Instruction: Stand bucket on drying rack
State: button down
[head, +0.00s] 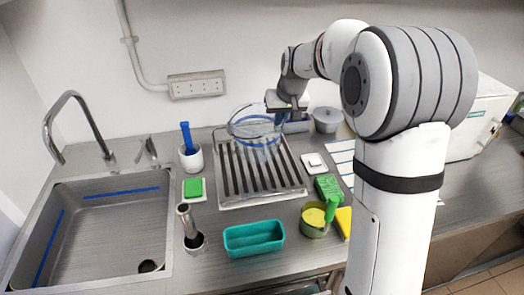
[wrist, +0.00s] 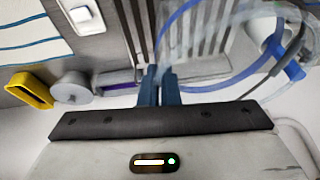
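The bucket (head: 254,127) is clear with a blue band and stands out over the back part of the drying rack (head: 265,199). The rack is a pale frame with dark slots. My gripper (head: 280,117) is at the bucket's right side. In the wrist view, the blue fingers of my gripper (wrist: 157,85) are close together at the edge of the bucket (wrist: 215,55), shut on its wall. The bucket's blue band and a dark handle show to the right. The bucket looks upright; I cannot tell whether its base touches the rack.
A sink (head: 100,225) is at the left. A white cup with a blue brush (head: 192,158) stands left of the rack. A teal tray (head: 254,238), a green pot (head: 315,222) and a green sponge (head: 328,187) lie in front and right. A grey pot (head: 327,120) stands behind right.

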notch_tip(320, 180, down, 9)
jog(key=p, duration=0.1)
dwell(0.3)
jog(key=c, duration=2.1)
grip_release()
jog(key=shift+f, duration=0.2)
jog(key=shift+c, duration=0.2)
jog(key=o, duration=0.5)
jog(key=shift+c, duration=0.2)
jog(key=shift+r, duration=0.1)
